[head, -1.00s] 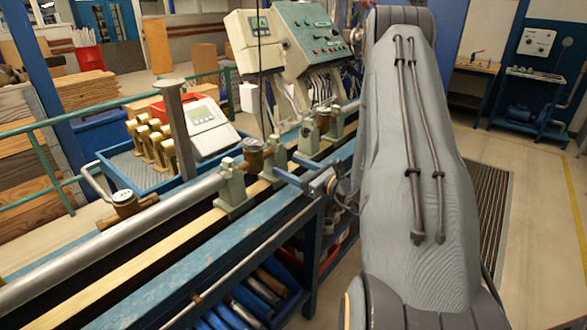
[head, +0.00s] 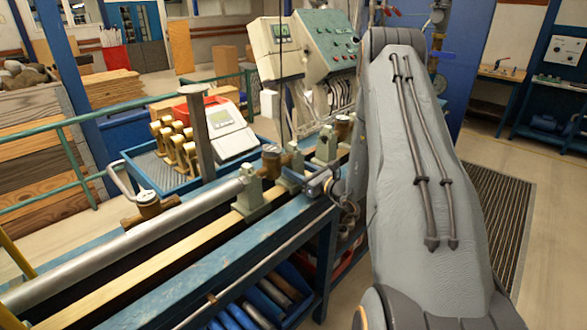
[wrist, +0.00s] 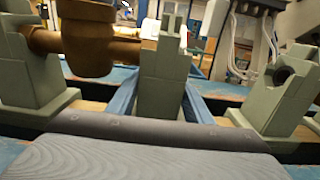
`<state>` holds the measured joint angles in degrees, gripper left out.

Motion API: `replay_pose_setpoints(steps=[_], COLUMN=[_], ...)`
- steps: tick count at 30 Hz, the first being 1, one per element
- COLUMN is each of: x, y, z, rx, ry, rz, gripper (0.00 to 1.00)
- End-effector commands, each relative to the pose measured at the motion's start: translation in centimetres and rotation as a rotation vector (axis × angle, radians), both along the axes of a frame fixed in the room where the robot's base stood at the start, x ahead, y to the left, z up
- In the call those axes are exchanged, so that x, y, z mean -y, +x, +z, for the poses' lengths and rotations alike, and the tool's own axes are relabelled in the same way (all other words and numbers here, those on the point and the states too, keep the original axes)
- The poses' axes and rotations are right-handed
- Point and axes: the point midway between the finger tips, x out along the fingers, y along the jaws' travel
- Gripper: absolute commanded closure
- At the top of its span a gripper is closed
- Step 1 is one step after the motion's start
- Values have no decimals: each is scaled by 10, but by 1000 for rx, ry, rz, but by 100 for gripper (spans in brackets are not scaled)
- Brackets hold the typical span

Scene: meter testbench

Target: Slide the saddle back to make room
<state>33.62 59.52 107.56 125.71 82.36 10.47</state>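Several grey-green saddles stand along the bench rail. The middle saddle (wrist: 163,85) is upright at the right end of a brass meter (wrist: 88,38). The left saddle (wrist: 28,65) is at the meter's other end, and the right saddle (wrist: 285,90) stands apart with a round hole in its face. In the head view the meter (head: 272,163) sits between the left saddle (head: 250,190) and the middle one. My gripper (wrist: 162,88) has its blue fingers on either side of the middle saddle's post. Whether they press on it is unclear. In the head view my arm partly hides the gripper (head: 308,178).
A long metal pipe (head: 130,245) runs along the bench at left. A blue tray (head: 143,182) with brass parts and a grey post (head: 201,130) stand behind the rail. A control console (head: 325,45) stands at the back. Open floor lies at right.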

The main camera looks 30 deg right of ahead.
Motion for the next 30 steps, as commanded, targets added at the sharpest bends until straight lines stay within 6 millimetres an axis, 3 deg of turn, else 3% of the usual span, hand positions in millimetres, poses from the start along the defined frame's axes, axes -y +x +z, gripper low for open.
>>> replay_pose_setpoints(steps=[1, 8, 22, 29, 30], x=[0, 0, -16, -15, -14], y=[0, 0, -3, -3, -3], z=[0, 0, 0, 0, 0], rx=[0, 0, 0, 1, 1], ry=[0, 0, 1, 1, 1], rz=[0, 0, 4, 1, 1], gripper=[63, 100, 100, 100, 50])
